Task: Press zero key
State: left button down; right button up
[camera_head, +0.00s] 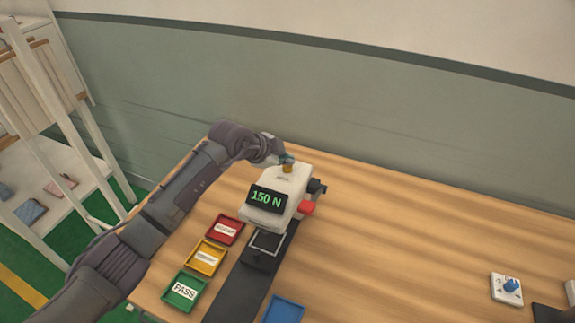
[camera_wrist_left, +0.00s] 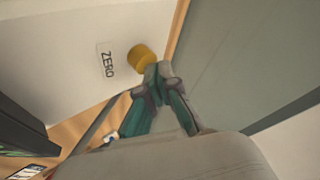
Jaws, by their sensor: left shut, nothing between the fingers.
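The zero key is a round yellow button (camera_wrist_left: 141,56) on the white tester (camera_wrist_left: 75,45), next to a label (camera_wrist_left: 107,60) reading ZERO in the left wrist view. In the head view the yellow key (camera_head: 288,168) is on top at the back of the tester (camera_head: 290,188), whose display (camera_head: 267,199) reads 150 N. My left gripper (camera_wrist_left: 160,72) is shut and empty. Its fingertips are right beside the key; I cannot tell whether they touch it. In the head view the left gripper (camera_head: 284,159) is small and partly merges with the key. My right gripper is not in view.
Red (camera_head: 225,229), yellow (camera_head: 206,257) and green (camera_head: 184,291) trays stand left of the tester. A blue tray (camera_head: 284,310) is in front. A red part (camera_head: 306,208) sticks out at the tester's right. A white switch box (camera_head: 507,289) stands far right. The table's middle right is clear.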

aim_at(286, 167)
pick_arm(q)
jog(key=shift+f+b, duration=0.3)
jog(key=shift+f, duration=0.5)
dwell(0.6)
jog(key=shift+r, duration=0.15)
jog(key=shift+r+p, duration=1.15)
jog(key=shift+r, duration=0.15)
notch_tip(286, 167, up, 5)
jog(key=p, duration=0.4)
jog(key=shift+p, duration=0.35)
